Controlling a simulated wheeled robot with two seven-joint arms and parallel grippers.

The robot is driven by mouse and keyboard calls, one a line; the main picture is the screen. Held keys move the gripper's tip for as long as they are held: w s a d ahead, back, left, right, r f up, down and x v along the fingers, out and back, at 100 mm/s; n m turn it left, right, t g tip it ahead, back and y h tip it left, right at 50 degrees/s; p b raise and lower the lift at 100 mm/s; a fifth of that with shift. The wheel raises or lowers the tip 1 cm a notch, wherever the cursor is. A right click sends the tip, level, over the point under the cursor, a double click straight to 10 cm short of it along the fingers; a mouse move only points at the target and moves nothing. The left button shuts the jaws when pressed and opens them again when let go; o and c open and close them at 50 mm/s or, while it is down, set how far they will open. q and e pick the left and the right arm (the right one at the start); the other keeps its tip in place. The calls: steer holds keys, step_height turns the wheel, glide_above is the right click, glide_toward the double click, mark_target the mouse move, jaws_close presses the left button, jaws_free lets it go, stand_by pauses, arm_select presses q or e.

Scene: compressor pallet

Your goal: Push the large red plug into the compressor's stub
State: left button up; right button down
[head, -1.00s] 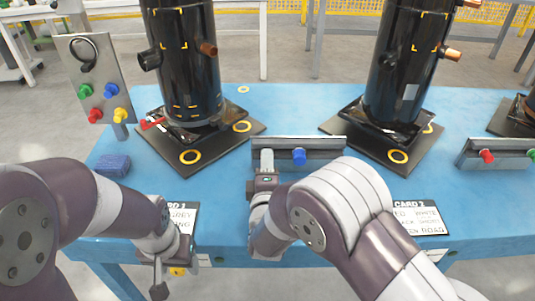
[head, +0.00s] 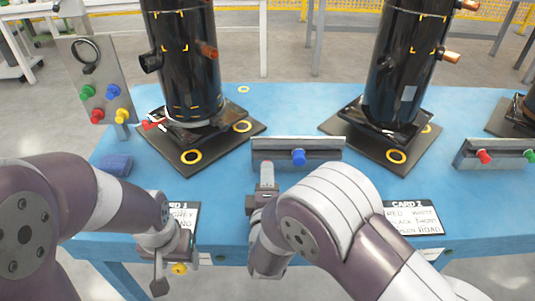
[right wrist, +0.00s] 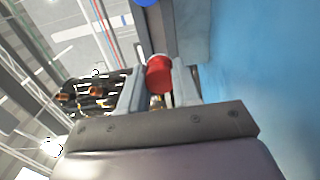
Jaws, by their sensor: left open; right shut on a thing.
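The large red plug (right wrist: 159,76) is between the fingers of my right gripper (head: 267,174), which is shut on it; it is clear in the right wrist view and mostly hidden in the head view. This gripper is just in front of the left end of the middle grey rack (head: 265,152). The left black compressor (head: 185,75) stands upright on a dark base, with a black stub (head: 150,63) on its left and a copper-coloured stub (head: 208,50) on its right. My left gripper (head: 161,284) is open and empty at the table's front edge.
A blue plug (head: 298,157) sits in the middle rack. A second compressor (head: 405,70) stands to the right. A panel (head: 97,85) with coloured plugs is at the left, near a blue block (head: 117,165). Cards lie along the front of the blue table (head: 330,237).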

arm_select(q)
steer(key=shift+r, duration=0.25)
arm_select(e)
steer(key=shift+s, duration=0.6)
stand_by(0.9)
